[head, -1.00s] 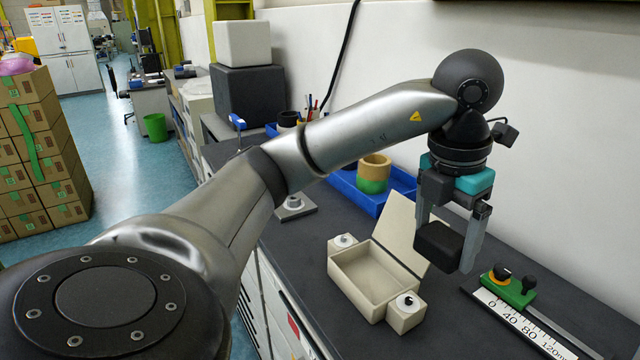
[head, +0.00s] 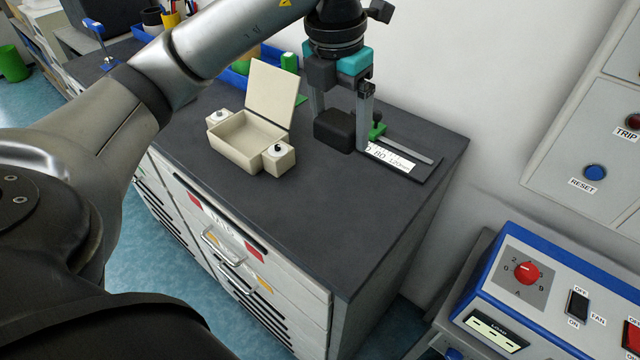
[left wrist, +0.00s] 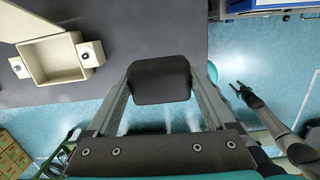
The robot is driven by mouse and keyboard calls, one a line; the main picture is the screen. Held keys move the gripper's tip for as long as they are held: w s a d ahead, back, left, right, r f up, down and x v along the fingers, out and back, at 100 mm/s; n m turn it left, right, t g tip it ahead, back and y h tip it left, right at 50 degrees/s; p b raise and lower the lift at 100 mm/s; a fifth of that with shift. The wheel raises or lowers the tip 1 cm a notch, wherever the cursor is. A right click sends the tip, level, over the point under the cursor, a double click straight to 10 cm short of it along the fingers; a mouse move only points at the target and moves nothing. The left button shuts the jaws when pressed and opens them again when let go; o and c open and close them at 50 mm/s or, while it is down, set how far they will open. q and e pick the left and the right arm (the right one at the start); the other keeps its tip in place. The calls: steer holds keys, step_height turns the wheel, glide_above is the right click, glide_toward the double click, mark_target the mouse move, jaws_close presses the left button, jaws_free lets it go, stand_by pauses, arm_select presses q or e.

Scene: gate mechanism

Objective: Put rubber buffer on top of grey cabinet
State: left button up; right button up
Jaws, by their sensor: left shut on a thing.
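The rubber buffer, a black rounded block (head: 335,130), is between the fingers of my left gripper (head: 340,132), which is shut on it. In the left wrist view the block (left wrist: 161,80) sits between both fingers, overlapping the dark top's edge with blue floor beyond. It appears raised; its exact height is unclear. A grey drawer cabinet (head: 240,250) with a dark flat top (head: 330,220) stands below. I cannot tell whether this is the task's grey cabinet. My right gripper (left wrist: 237,88) appears small and open at the right of the left wrist view, empty.
An open cream box (head: 240,147) with two side blocks stands on the dark top. A ruler gauge (head: 392,158) with a green slider lies behind the gripper. A blue control box (head: 560,290) is at lower right; a RESET panel (head: 585,130) is on the wall. The dark top's front right is clear.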

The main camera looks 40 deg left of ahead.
mark_target(332, 147)
arm_select(q)
step_height(332, 147, down, 13)
steer(key=shift+s+r+b, duration=0.1)
steer(key=shift+b, duration=0.4)
steer(key=shift+d+f, duration=0.1)
steer(key=shift+f, duration=2.65)
arm_select(e)
steer(key=shift+d+f, duration=0.4)
steer(key=shift+f, duration=0.25)
arm_select(q)
steer(key=shift+f, duration=0.1)
arm_select(e)
steer(key=shift+f, duration=0.15)
arm_select(q)
steer(key=o, duration=1.2)
steer(key=r, duration=0.4)
steer(key=s+r, duration=0.1)
steer(key=r, duration=0.7)
steer(key=shift+s+r, duration=0.1)
steer(key=shift+s, duration=0.1)
